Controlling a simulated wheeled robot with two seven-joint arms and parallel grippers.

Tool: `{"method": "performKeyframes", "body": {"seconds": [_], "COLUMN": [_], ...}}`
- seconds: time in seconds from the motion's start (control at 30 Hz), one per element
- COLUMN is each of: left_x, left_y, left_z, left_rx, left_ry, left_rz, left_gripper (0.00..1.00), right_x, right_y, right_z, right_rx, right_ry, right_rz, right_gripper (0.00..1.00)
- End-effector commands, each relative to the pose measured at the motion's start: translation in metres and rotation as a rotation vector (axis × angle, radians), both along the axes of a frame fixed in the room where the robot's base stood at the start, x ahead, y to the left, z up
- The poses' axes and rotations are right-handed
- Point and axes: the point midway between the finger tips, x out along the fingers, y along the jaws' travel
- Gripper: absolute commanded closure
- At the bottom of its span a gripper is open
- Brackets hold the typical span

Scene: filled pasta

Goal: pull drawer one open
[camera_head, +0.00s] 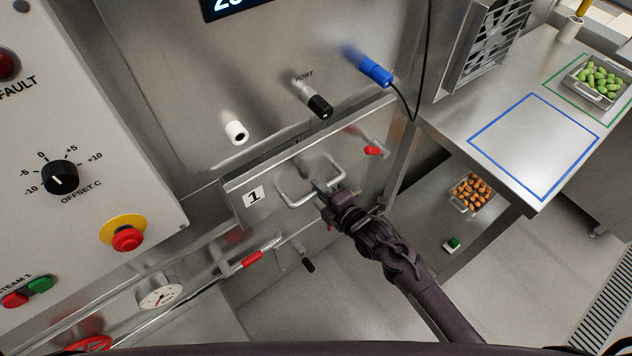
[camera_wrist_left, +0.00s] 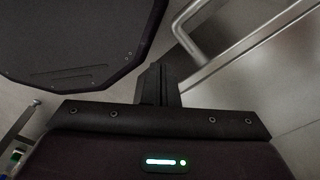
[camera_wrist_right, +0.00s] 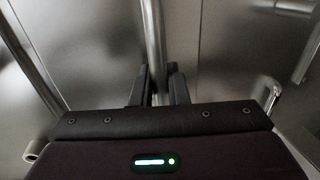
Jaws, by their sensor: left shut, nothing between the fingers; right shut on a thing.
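Drawer one (camera_head: 235,205) is a steel front with a label "1" (camera_head: 256,196) in the head view; it looks flush or nearly so, and I cannot tell if there is a gap. Its bar handle (camera_head: 296,203) stands out from the front. My right gripper (camera_head: 328,190) is at the right part of the handle, shut on it. In the right wrist view the bar (camera_wrist_right: 154,45) runs between the two fingers (camera_wrist_right: 158,85). My left gripper (camera_wrist_left: 160,82) shows only in the left wrist view, shut and empty, with a metal bar beyond it.
Red-tipped levers (camera_head: 373,151) and a pipe with a red grip (camera_head: 252,259) are close around the drawer. A blue plug (camera_head: 375,70) with a black cable hangs above. At the right, a steel table (camera_head: 470,110) holds a tray of green items (camera_head: 597,80); brown items (camera_head: 471,190) are on the shelf below.

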Motion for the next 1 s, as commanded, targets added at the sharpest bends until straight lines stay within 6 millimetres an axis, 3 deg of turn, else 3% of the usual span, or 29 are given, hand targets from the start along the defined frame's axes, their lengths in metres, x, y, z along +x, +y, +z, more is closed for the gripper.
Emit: {"method": "performKeyframes", "body": {"seconds": [0.5,0.8,1.0], "left_x": [0.000,0.000,0.000], "left_y": [-0.002,-0.002,-0.002], "left_z": [0.050,0.070,0.078], "left_rx": [-0.002,-0.003,-0.002], "left_ry": [0.000,0.000,-0.001], "left_rz": [-0.001,-0.001,-0.001], "left_gripper": [1.00,1.00,1.00], "right_x": [-0.111,-0.176,-0.209], "right_y": [-0.080,-0.127,-0.152], "right_z": [0.001,0.001,0.001], "right_rx": [-0.008,-0.007,-0.005], "right_ry": [0.010,0.009,0.006], "right_rz": [0.003,0.002,0.001], "right_gripper": [1.00,1.00,1.00]}}
